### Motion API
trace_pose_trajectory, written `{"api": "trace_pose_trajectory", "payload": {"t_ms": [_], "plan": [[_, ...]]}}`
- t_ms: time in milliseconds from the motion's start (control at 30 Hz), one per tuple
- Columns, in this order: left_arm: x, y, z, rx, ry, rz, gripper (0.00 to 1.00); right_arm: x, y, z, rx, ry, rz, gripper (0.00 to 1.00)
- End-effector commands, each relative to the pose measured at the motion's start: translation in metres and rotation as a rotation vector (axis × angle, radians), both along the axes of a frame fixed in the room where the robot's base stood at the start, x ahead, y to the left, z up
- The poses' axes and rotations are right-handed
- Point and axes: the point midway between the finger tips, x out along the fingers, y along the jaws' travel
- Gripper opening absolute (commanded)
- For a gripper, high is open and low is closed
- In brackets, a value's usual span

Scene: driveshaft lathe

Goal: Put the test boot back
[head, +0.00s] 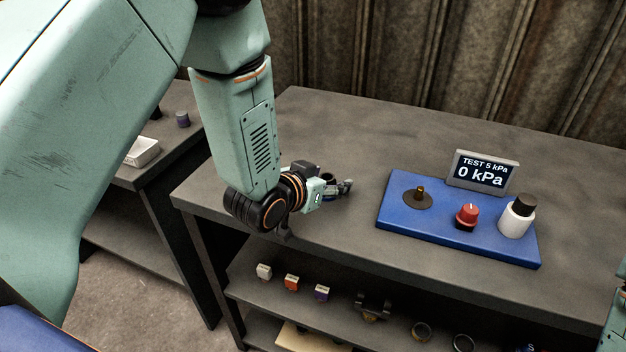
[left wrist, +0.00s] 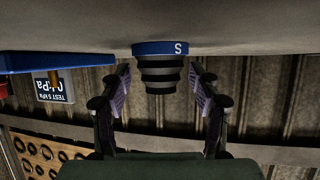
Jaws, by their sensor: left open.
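The test boot (left wrist: 160,73) is a black ribbed bellows with a blue band marked S. In the left wrist view, which is upside down, it stands on the bench top with the blue band against the surface. My left gripper (left wrist: 160,92) is open, with one finger on each side of the boot and a visible gap at both sides. In the head view my left gripper (head: 343,188) is low over the left part of the bench, and the boot is mostly hidden there. My right gripper is not in view.
A blue test panel (head: 455,240) lies to the right, with a brass fitting on a dark disc (head: 418,198), a red knob (head: 467,215), a white black-capped cylinder (head: 516,217) and a display (head: 483,171) reading 0 kPa. Shelves below hold several small parts. Bench behind is clear.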

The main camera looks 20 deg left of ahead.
Motion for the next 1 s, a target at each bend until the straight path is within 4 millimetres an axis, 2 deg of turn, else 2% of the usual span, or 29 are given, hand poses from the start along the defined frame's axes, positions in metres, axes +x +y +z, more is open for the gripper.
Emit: {"api": "trace_pose_trajectory", "payload": {"t_ms": [67,400,600,800,1000], "plan": [[-0.011,0.001,0.001,-0.002,0.026,0.002,0.62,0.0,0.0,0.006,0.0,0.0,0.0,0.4],[-0.066,0.017,0.034,-0.004,0.013,0.004,0.62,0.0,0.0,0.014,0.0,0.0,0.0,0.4],[-0.093,0.024,0.049,-0.002,0.011,0.004,0.62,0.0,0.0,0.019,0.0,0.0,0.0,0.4],[-0.106,0.027,0.055,-0.001,0.008,0.001,0.62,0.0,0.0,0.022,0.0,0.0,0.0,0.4],[-0.107,0.027,0.055,0.001,0.007,0.0,0.62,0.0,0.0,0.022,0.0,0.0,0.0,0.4]]}}
